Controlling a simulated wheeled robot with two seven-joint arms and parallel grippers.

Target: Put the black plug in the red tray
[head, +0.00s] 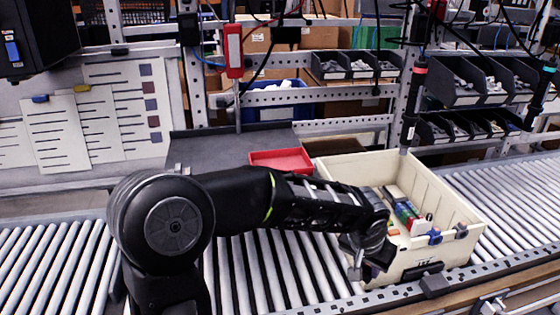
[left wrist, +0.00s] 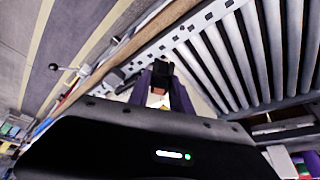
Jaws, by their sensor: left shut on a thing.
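The red tray (head: 281,160) sits on the grey shelf behind the conveyor, and its visible part looks empty. My left gripper (head: 367,262) is in front of the cream crate, low near the conveyor's front edge. It is shut on a small black thing, which I take to be the black plug (left wrist: 163,73). In the left wrist view the plug is at the tips of the left gripper's fingers (left wrist: 161,88). In the head view my arm passes in front of the tray's lower edge. My right gripper is not in view.
The cream crate (head: 462,205) stands on the roller conveyor (head: 265,268) and holds several small coloured items. The grey shelf (head: 215,150) has free room left of the tray. A red device (head: 233,52) hangs above it. Black bins (head: 465,82) stand on the right rack.

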